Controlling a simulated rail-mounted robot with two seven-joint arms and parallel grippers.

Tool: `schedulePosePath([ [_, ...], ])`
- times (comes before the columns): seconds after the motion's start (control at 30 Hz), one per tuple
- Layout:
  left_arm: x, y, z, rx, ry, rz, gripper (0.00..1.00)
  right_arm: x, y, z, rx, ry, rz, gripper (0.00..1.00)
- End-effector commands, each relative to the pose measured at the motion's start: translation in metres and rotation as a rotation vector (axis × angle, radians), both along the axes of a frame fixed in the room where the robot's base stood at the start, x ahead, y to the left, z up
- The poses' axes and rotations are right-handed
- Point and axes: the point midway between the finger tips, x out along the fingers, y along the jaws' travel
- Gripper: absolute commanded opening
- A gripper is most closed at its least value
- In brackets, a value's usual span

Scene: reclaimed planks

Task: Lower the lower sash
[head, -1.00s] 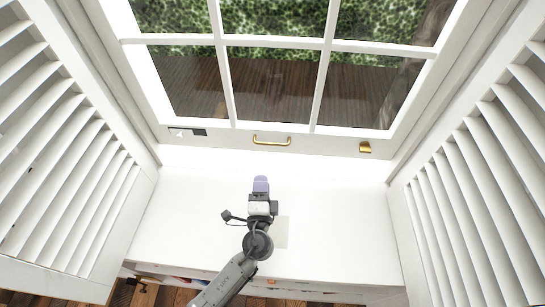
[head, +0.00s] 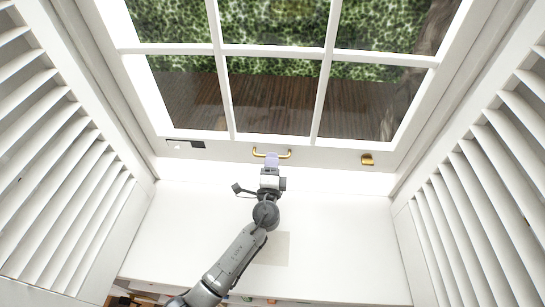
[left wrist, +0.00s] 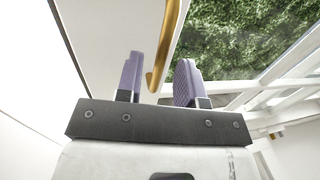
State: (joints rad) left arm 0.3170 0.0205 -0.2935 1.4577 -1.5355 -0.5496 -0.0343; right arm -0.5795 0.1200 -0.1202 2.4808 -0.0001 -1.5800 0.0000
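The lower sash (head: 225,149) is a white window frame with several panes. A gold pull handle (head: 257,153) is fixed on its bottom rail. My left gripper (head: 271,160) is at the handle's middle in the head view and covers part of it. In the left wrist view the gripper's two purple fingers (left wrist: 159,80) are apart, and the gold handle (left wrist: 167,45) shows in the gap between them. I cannot tell whether either finger touches it. My right gripper is not in view.
White louvred shutters stand at the left (head: 60,170) and right (head: 475,190). A white sill (head: 340,230) lies below the window, largely clear. A gold latch (head: 367,160) and a dark label (head: 186,144) sit on the rail.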

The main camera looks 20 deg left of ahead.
Motion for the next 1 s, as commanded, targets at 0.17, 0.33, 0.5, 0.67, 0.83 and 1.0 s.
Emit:
schedulePosePath([
  [0.17,0.015,0.004,0.003,-0.001,0.0,0.001,0.35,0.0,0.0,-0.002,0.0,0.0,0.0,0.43],
  [0.33,0.02,0.006,0.004,-0.001,0.001,0.001,0.35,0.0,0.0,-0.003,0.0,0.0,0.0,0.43],
  [0.5,0.02,0.006,0.004,-0.001,0.001,0.001,0.35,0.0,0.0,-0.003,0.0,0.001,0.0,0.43],
  [0.67,0.02,0.006,0.004,-0.001,0.001,0.001,0.3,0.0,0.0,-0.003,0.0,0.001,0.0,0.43],
  [0.83,0.02,0.006,0.004,-0.001,0.001,0.001,0.14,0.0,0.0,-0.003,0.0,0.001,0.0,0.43],
  [1.0,0.02,0.006,0.004,-0.001,0.001,0.001,0.0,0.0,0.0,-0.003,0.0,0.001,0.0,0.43],
])
